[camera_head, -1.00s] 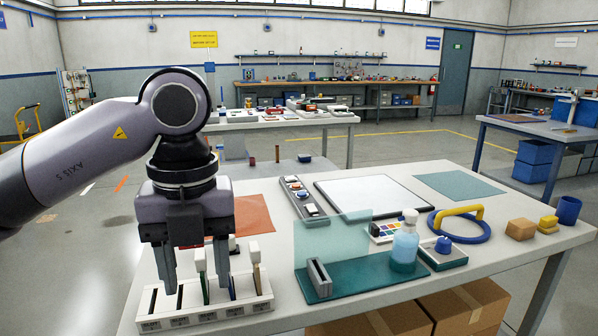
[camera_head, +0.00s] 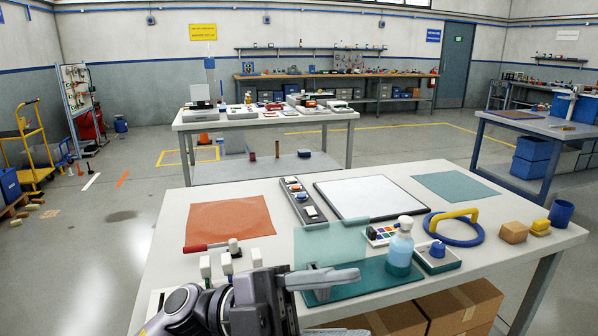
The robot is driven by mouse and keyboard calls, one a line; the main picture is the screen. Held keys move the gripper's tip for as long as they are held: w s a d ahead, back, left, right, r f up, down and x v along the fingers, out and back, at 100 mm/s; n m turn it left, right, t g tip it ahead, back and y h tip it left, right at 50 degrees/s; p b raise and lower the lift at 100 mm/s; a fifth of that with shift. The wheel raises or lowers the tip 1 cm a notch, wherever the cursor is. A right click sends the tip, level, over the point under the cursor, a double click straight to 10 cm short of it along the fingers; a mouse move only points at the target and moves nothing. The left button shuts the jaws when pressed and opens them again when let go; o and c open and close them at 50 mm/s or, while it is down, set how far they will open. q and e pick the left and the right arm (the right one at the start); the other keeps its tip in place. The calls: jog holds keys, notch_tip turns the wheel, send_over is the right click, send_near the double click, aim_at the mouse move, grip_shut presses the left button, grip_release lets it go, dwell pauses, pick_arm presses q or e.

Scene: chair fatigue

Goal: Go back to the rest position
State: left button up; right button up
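My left gripper (camera_head: 352,305) is low in the head view, near the table's front edge, and points right. Its two fingers are apart, one in front of the teal mat and the other at the bottom edge of the picture, with nothing between them. My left arm comes in from the bottom left and hides much of the white slotted rack (camera_head: 156,301). White-topped pieces (camera_head: 228,264) stand at the rack. My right gripper is out of view.
The white table (camera_head: 168,225) holds an orange mat (camera_head: 230,219), a teal mat (camera_head: 372,281) under the gripper, a bottle (camera_head: 400,248), a blue ring with a yellow handle (camera_head: 458,228) and a blue cup (camera_head: 561,213). Cardboard boxes (camera_head: 470,304) stand below the table.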

pick_arm(q)
jog(key=w+a+f+n+t+p, duration=0.1)
jog(key=w+a+f+n+t, duration=0.2)
jog(key=n+t, duration=0.6)
jog(key=w+a+f+n+t+p, duration=0.15)
jog(key=w+a+n+t, duration=0.3)
jog(key=n+t, duration=0.5)
jog(key=w+a+f+n+t+y, duration=0.1)
jog(key=a+f+n+t+y, duration=0.6)
jog(key=f+y, duration=0.4)
jog(key=s+a+f+n+g+y+p, duration=0.1)
jog(key=s+a+f+n+g+y, duration=0.1)
jog(key=s+a+f+g+y, duration=0.2)
jog(key=s+a+f+n+g+y+p, duration=0.1)
jog(key=s+a+f+n+g+y, duration=0.2)
jog(key=s+f, duration=0.7)
notch_tip(320, 180, down, 6)
jog(key=shift+s+a+f+g+y, duration=0.25)
jog(key=shift+a+g+y, duration=0.35)
jog(key=shift+a+g, duration=0.5)
jog(key=shift+a+r, duration=0.1)
